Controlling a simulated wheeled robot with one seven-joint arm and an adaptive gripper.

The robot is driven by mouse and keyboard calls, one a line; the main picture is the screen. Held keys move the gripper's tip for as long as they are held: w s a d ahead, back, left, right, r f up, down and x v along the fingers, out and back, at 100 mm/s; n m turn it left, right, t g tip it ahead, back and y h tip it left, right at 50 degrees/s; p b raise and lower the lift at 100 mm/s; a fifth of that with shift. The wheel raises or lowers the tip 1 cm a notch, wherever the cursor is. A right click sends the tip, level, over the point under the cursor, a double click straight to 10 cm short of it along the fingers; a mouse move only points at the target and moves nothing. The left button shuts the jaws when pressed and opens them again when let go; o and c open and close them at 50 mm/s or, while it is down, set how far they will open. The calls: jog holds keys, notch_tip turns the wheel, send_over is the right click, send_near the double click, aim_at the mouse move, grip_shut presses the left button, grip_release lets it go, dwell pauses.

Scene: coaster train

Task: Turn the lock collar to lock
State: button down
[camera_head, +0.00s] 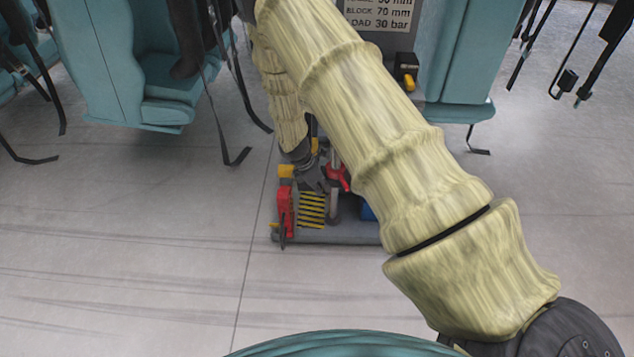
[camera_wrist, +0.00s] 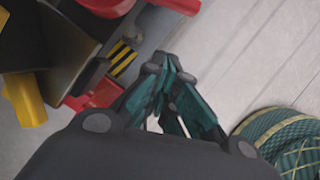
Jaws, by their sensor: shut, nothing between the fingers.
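The task's lock collar cannot be picked out with certainty in either view. A low rig (camera_head: 345,236) on the floor carries red, yellow and blue parts, among them a red upright part (camera_head: 285,207) at its left and another red part (camera_head: 336,177) near its middle. In the wrist view, my gripper (camera_wrist: 160,70) has its teal-padded fingers together, with nothing seen between them. Its tips are beside the rig's red parts (camera_wrist: 100,93) and a yellow-black striped plate (camera_wrist: 122,60). In the head view, my arm hides much of the rig, and the fingers cannot be made out.
Teal seats (camera_head: 170,85) with hanging black straps stand at the back left. A sign (camera_head: 380,14) and a teal block (camera_head: 455,70) are at the top right. A yellow part (camera_wrist: 25,98) juts at the left of the wrist view. Pale floor around the rig is clear.

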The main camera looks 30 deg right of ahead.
aim_at(339, 176)
jog(key=d, duration=0.3)
jog(key=d+f+b, duration=0.1)
jog(key=shift+s+d+f, duration=0.1)
jog(key=shift+s+d, duration=0.15)
jog(key=shift+s, duration=0.1)
